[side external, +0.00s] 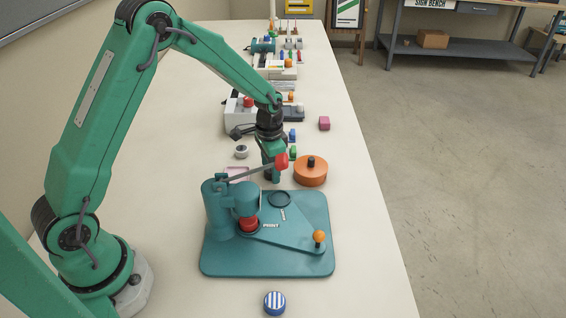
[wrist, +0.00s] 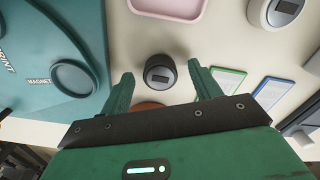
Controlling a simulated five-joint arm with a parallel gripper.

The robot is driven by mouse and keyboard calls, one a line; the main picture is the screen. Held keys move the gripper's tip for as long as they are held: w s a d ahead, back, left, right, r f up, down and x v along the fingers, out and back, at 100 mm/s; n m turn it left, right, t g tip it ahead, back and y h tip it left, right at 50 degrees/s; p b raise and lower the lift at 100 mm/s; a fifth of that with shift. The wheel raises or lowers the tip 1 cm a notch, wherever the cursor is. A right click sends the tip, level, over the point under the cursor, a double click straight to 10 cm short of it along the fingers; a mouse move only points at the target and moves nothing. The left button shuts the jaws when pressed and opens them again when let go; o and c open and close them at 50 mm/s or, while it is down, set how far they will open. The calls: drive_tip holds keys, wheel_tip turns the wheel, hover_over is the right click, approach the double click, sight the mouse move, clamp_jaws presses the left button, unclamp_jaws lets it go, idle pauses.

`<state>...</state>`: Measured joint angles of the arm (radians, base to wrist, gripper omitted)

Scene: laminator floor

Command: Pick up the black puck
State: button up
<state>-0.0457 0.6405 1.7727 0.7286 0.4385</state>
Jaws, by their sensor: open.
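The black puck (wrist: 160,73) is a short dark cylinder with a small grey window on its top. It stands upright on the pale bench in the wrist view. My gripper (wrist: 161,69) is open, with one green finger on each side of the puck in that view and no clear contact. In the side view my gripper (side external: 274,174) points down behind the teal stand, low over the bench. The puck is not visible there; my gripper seems to hide it.
A teal press base (side external: 300,262) lies close by. An orange round container (side external: 312,175) with a black knob stands just right of my gripper. A pink tray (wrist: 168,8) and a white puck (wrist: 275,12) are near. Several items crowd the far bench.

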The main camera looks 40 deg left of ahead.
idle(0.4)
drive_tip(key=c, duration=1.1)
drive_tip(key=shift+r, duration=5)
